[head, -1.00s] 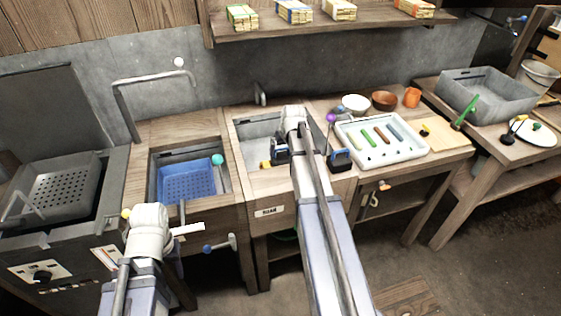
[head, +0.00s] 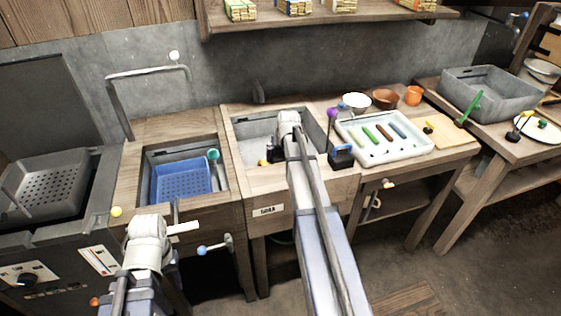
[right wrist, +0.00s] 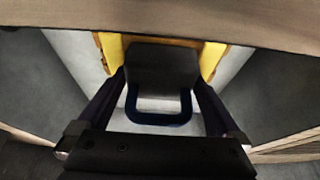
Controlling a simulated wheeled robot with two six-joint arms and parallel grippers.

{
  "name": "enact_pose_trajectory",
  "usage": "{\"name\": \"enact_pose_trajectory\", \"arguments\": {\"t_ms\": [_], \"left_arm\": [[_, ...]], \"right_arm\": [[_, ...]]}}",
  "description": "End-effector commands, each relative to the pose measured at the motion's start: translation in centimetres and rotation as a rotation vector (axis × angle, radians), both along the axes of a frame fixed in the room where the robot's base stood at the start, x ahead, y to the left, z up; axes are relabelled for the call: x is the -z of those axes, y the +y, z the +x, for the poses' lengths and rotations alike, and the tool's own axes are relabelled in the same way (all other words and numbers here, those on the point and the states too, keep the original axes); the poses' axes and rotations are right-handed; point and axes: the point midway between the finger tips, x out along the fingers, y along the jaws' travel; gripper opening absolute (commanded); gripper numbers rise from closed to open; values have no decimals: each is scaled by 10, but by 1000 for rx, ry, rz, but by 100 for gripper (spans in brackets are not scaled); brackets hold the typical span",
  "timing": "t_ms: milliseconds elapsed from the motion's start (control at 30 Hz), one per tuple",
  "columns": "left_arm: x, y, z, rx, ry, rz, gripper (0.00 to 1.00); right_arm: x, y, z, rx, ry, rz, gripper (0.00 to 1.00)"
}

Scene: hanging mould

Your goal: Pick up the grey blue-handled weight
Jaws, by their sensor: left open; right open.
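In the right wrist view, a dark grey weight (right wrist: 162,66) with a blue loop handle (right wrist: 160,118) lies between the spread dark fingers of my right gripper (right wrist: 160,97). The fingers stand either side of the handle, with gaps showing. In the head view my right gripper (head: 275,153) is at the soak basin (head: 237,133), partly covered by my own arm, so the weight there is hard to make out. A similar dark block with a blue handle (head: 341,157) stands on the counter to the right.
Yellow pieces (right wrist: 213,60) show beside the weight, and a wooden edge (right wrist: 160,18) crosses above it. A blue perforated basket (head: 182,180) sits in the sink to the left. A white tray of coloured tools (head: 395,152) is right of the basin. Bowls stand behind it.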

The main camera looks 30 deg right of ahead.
Motion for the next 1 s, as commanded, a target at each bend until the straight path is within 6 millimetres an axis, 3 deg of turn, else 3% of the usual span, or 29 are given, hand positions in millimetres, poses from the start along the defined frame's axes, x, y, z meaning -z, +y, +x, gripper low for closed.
{"name": "enact_pose_trajectory", "arguments": {"t_ms": [100, 1000], "left_arm": [[-1, 0, 0, 0, 0, 0, 50], [-1, 0, 0, 0, 0, 0, 50]], "right_arm": [[-1, 0, 0, 0, 0, 0, 99], [-1, 0, 0, 0, 0, 0, 0]]}}
